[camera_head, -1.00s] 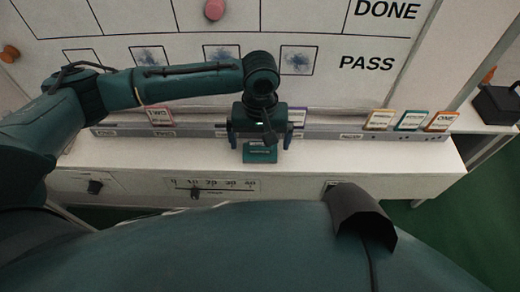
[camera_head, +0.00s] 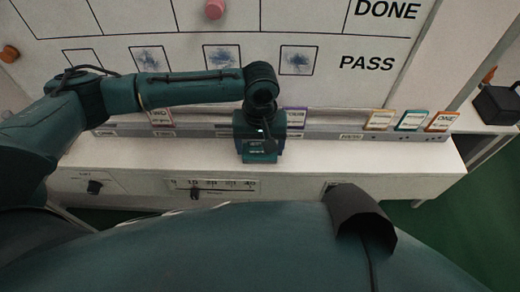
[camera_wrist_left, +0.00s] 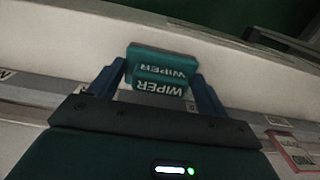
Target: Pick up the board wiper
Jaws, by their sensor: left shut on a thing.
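The board wiper (camera_wrist_left: 160,68) is a small teal block marked "WIPER" in the left wrist view. It sits between the two blue fingers of my left gripper (camera_wrist_left: 158,90), which is shut on it. In the head view the wiper (camera_head: 260,158) shows just below my left gripper (camera_head: 260,145), over the white ledge (camera_head: 330,157) in front of the board. I cannot tell whether the wiper still touches the ledge. My right gripper is not in view.
A grey rail (camera_head: 345,133) runs along the board's foot, with orange, teal and other coloured cards (camera_head: 411,120) at the right. A scale with a slider (camera_head: 212,188) is on the front face. A black box (camera_head: 497,104) stands at the far right. The ledge right of the wiper is clear.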

